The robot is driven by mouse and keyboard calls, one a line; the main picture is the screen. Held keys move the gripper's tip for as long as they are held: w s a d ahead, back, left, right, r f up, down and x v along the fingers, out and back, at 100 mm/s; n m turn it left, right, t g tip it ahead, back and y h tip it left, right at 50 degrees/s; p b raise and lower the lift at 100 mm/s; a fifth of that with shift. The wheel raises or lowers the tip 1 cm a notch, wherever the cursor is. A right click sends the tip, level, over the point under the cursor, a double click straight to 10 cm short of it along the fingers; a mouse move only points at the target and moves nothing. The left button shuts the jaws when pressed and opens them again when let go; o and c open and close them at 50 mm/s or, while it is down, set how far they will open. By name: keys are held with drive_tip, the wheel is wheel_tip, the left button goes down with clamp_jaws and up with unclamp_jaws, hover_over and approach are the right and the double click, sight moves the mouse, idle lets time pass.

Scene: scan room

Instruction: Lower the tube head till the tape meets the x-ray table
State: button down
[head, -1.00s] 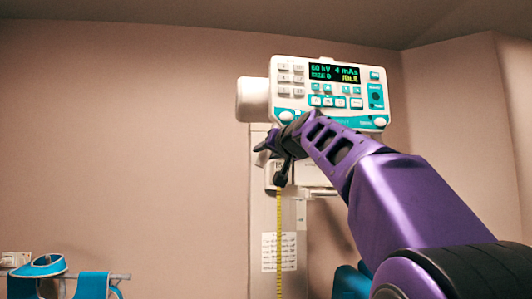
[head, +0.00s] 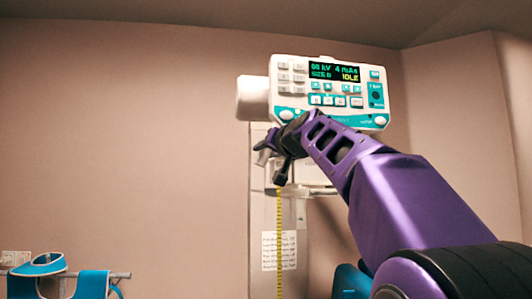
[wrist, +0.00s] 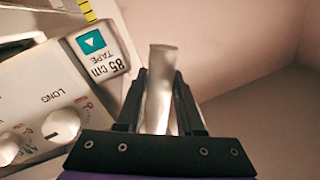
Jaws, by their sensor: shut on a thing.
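The tube head (head: 325,118) is a white box with teal trim and a lit display, high on the wall column. A yellow tape (head: 279,245) hangs straight down below it, its lower end out of frame. In the wrist view the tape (wrist: 87,10) shows at the top, by a label (wrist: 98,52) reading "85 cm TAPE". My gripper (head: 264,152) is at the head's lower left, partly hidden by my arm. In the wrist view my gripper (wrist: 160,105) is shut on a pale handle (wrist: 160,70) beside the panel. The x-ray table is not in view.
The column (head: 262,215) behind the tape carries a paper notice (head: 279,250). A rail with teal aprons (head: 92,284) is at the lower left. The wall (head: 130,130) left of the column is bare.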

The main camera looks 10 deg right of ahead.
wheel_tip(320, 180, down, 7)
drive_tip(key=b, duration=0.5)
drive_tip(key=shift+r, duration=0.15)
drive_tip(key=c, duration=0.8)
unclamp_jaws()
drive_tip(key=shift+c, duration=0.2)
drive_tip(key=shift+s, duration=0.1)
